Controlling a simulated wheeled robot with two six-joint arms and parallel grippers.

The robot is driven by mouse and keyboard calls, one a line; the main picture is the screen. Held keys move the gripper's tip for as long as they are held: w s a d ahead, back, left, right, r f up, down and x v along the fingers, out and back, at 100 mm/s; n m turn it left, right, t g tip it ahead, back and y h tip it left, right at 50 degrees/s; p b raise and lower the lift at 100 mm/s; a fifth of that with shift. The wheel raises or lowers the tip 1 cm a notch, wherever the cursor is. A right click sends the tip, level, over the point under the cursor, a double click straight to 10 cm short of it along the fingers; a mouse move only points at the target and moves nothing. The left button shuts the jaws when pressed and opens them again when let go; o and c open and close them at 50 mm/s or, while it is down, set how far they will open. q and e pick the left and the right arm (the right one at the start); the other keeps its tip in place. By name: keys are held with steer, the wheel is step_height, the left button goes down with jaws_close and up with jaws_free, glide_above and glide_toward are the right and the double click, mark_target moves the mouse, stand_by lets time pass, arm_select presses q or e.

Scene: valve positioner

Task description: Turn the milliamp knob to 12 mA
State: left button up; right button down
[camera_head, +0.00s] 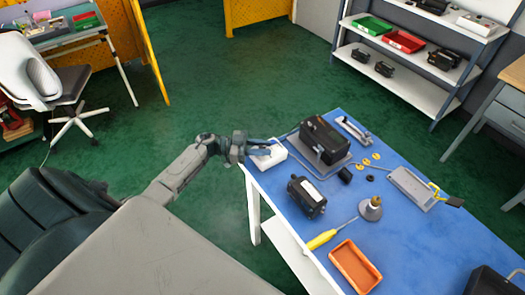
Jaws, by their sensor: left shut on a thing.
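A small white box (268,161) sits at the left back corner of the blue-topped table (405,250); it looks like the milliamp source. My left gripper (262,146) reaches in from the left, low over the box's top. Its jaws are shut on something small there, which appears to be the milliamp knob. The fingers hide the knob, and its scale and setting are too small to read. My right gripper is not in view.
A black positioner unit (325,141) stands on a grey mount just right of the box. A black device (306,197), a yellow-handled screwdriver (322,239), an orange tray (354,267) and a grey metal plate (411,187) lie around it.

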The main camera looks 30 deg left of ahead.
arm_select(q)
steer(key=shift+r, duration=0.1)
stand_by(0.3)
steer(key=o, duration=1)
steer(key=shift+c, duration=0.2)
steer(key=shift+s+a, duration=0.1)
steer(key=shift+a, duration=0.1)
steer(key=b+v, duration=0.4)
steer(key=v, duration=0.6)
steer(key=shift+a, duration=0.25)
steer(key=shift+s, duration=0.1)
